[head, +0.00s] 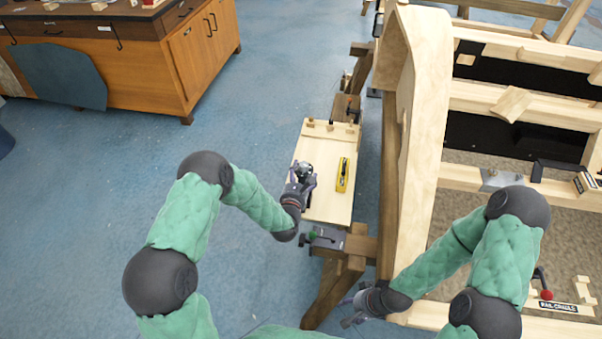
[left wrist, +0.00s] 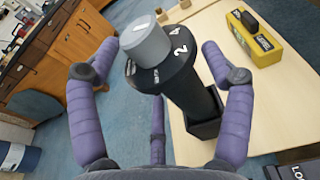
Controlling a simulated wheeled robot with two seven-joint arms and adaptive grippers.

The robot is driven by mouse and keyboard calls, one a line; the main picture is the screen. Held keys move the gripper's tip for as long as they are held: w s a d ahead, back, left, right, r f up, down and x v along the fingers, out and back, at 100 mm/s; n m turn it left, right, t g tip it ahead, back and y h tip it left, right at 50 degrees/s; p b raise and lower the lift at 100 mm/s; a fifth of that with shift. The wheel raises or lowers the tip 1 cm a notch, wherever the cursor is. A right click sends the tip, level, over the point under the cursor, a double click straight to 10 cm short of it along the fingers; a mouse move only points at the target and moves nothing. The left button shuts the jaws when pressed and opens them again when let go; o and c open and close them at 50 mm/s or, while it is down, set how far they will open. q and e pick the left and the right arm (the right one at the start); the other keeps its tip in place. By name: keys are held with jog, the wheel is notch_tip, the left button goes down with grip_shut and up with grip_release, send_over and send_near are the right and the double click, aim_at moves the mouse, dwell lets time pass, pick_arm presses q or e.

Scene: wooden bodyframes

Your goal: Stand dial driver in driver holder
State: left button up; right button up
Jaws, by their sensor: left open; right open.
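The dial driver (left wrist: 175,75), black with a grey cap and white numbers on its collar, shows between the fingers of my left gripper (left wrist: 158,62) in the left wrist view. The fingers are spread apart around it, without a visible grip. Its lower end is in or directly above a black square-edged holder (left wrist: 204,128) on the pale board; the exact seating is hidden. In the head view my left gripper (head: 300,186) is over the board's left edge, with the driver's top (head: 305,170) just beyond it. My right gripper (head: 356,304) is open and empty, low beside the wooden frame.
A yellow box-shaped tool (head: 343,175) lies on the pale board (head: 325,208), right of the driver. A dark clamp (head: 325,238) sits at the board's near end. The tall wooden bodyframe (head: 415,130) stands to the right. Open floor lies left, before a wooden cabinet (head: 150,60).

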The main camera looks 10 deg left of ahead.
pick_arm(q)
jog(key=s+r, duration=0.2)
jog(key=s, duration=1.2)
jog(key=shift+r, duration=0.15)
jog(key=shift+s+a, duration=0.1)
jog(key=shift+s, duration=0.1)
